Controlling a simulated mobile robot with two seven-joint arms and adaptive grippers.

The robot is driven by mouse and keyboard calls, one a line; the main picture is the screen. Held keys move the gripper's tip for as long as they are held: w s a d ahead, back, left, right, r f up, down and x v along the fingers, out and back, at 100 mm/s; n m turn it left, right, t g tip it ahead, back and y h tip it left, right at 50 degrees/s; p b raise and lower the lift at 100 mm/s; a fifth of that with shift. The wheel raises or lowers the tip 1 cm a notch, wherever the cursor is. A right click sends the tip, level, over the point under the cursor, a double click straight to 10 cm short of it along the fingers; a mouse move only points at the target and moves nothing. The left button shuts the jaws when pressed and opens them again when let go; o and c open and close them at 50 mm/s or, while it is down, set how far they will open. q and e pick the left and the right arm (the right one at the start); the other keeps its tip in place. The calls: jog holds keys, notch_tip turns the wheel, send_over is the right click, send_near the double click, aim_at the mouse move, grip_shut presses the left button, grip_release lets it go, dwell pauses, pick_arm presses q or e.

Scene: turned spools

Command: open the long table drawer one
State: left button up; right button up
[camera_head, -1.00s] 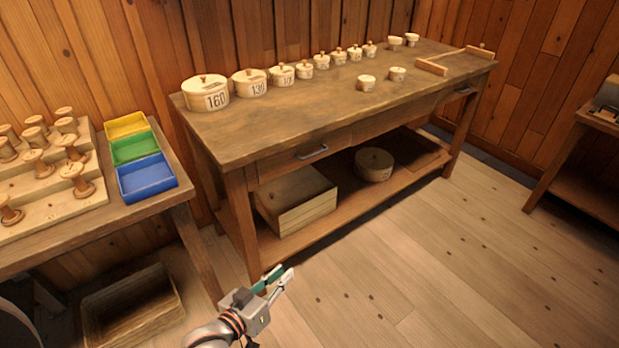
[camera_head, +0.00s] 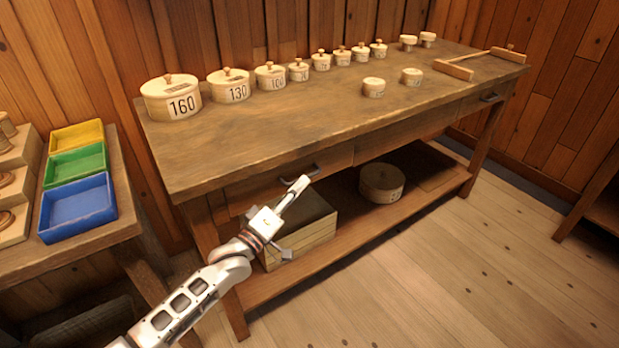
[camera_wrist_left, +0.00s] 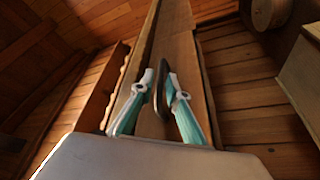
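The long table (camera_head: 215,158) stands ahead. Its near-left drawer (camera_head: 335,161) looks flush under the top and has a dark bar handle (camera_head: 313,168). My left gripper (camera_head: 300,186) is at this handle, reaching up from the lower left. In the left wrist view the fingers (camera_wrist_left: 161,86) are close together, with the dark handle (camera_wrist_left: 160,92) between them; they look shut on it. The gripper hides part of the drawer front. A second drawer at the far right has its own handle (camera_head: 491,97). My right gripper is not in view.
Lidded round boxes, such as the one marked 160 (camera_head: 171,97), line the table's back. A wooden crate (camera_head: 305,243) and a round box (camera_head: 382,183) sit on the lower shelf. Left is a side table with a blue tray (camera_head: 77,207). The floor in front is clear.

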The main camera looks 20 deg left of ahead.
aim_at(309, 175)
pick_arm(q)
jog(key=x, duration=0.4)
jog(key=shift+w+f+b, duration=0.1)
jog(key=shift+w+b, duration=0.1)
jog(key=shift+b, duration=0.15)
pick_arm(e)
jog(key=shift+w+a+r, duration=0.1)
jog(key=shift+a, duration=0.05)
pick_arm(q)
grip_shut()
jog(key=shift+d, duration=0.1)
